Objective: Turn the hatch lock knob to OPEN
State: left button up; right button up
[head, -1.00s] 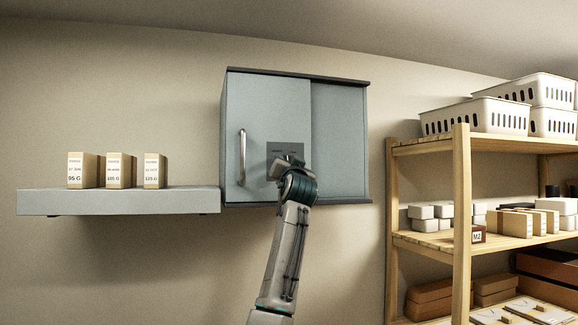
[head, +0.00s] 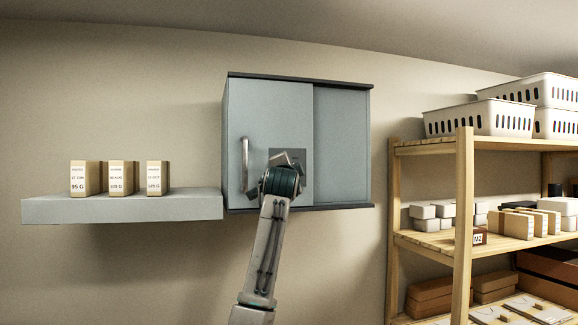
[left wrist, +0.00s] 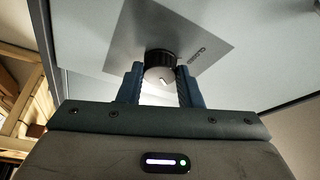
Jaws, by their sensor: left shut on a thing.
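The hatch lock knob (left wrist: 159,59) is dark and ridged, with a pale face bearing a short white mark. It sits on a grey label plate in the left wrist view (left wrist: 122,42); the word CLOSED is readable beside it. The plate also shows on the cabinet front in the head view (head: 301,183). My left gripper (left wrist: 160,78) is shut on the knob, one blue finger on each side. In the head view my left gripper (head: 289,160) covers the knob. I cannot tell exactly where the knob's mark points. My right gripper is not in view.
The grey cabinet (head: 342,130) has a vertical bar handle (head: 245,165) left of the plate. A wall shelf (head: 120,208) with small labelled boxes (head: 118,178) is at the left. A wooden rack (head: 464,200) with baskets and boxes stands at the right.

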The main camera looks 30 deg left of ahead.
pick_arm(q)
jog(key=shift+m, duration=0.4)
jog(key=o, duration=1)
jog(key=b+v, duration=0.5)
jog(key=v, duration=0.5)
jog(key=shift+s+d+b, duration=0.1)
jog(key=shift+s+b, duration=0.25)
jog(key=shift+s, duration=0.05)
